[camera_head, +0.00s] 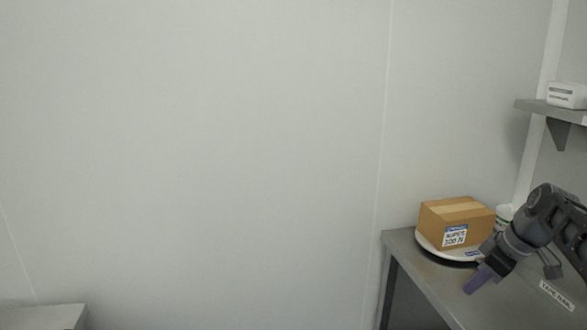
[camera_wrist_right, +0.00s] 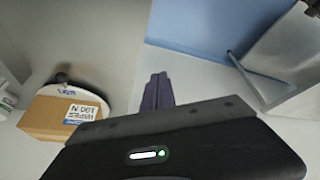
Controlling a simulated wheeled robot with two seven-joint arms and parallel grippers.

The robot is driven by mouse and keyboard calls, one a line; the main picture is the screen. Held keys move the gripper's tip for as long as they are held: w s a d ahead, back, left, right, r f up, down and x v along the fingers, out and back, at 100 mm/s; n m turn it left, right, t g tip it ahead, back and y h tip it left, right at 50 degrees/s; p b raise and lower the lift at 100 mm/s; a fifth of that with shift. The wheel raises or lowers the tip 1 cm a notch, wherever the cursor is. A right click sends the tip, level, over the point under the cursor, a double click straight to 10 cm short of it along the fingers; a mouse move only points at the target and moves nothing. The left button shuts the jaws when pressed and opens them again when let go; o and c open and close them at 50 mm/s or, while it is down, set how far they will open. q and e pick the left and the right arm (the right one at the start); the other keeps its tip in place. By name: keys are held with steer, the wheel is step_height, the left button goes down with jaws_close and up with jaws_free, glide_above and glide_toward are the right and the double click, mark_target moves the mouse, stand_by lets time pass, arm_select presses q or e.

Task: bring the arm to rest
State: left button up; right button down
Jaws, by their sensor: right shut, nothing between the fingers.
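My right arm comes in from the right edge of the head view. Its gripper (camera_head: 478,279) points down and to the left above the grey bench, with its purple-grey fingers together and nothing between them. In the right wrist view the closed fingers (camera_wrist_right: 156,92) show beyond the dark gripper body. A brown cardboard box (camera_head: 456,222) with a white label sits on a round white plate (camera_head: 429,243), just left of and behind the gripper. The box also shows in the right wrist view (camera_wrist_right: 50,117), apart from the fingers. My left gripper is in neither view.
The grey bench (camera_head: 420,268) stands at the lower right, with a printed label strip (camera_head: 556,296) near the arm. A white container (camera_head: 504,214) stands behind the box. A wall shelf (camera_head: 545,108) holds a white pack (camera_head: 567,95). Another grey surface (camera_head: 45,316) is at lower left.

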steer(key=w+a+f+m+t+h, duration=0.1)
steer(key=w+a+f+m, duration=0.15)
steer(key=f, duration=0.45)
steer(key=w+a+f+m+t, duration=0.15)
steer(key=w+f+m, duration=0.25)
steer(key=f, duration=0.4)
steer(key=s+a+f+m, duration=0.1)
steer(key=s+a+f, duration=0.2)
steer(key=a+f, duration=0.4)
steer(key=s+a+f+m, duration=0.25)
steer(key=a+f, duration=0.25)
steer(key=f, duration=0.4)
steer(key=s+a+f+g+y, duration=0.1)
steer(key=s+a+f, duration=0.3)
steer(key=s, duration=0.6)
steer(key=s+a+f+g+y, duration=0.1)
steer(key=s+a+f+g, duration=0.2)
steer(key=s+a, duration=0.6)
steer(key=s+a+f+g, duration=0.2)
steer(key=s+a+f, duration=0.4)
steer(key=s, duration=0.4)
steer(key=shift+s+a+n+y, duration=0.25)
steer(key=shift+s+n+y, duration=0.05)
steer(key=shift+s+y, duration=0.1)
steer(key=shift+d+f, duration=0.1)
steer(key=shift+d, duration=0.05)
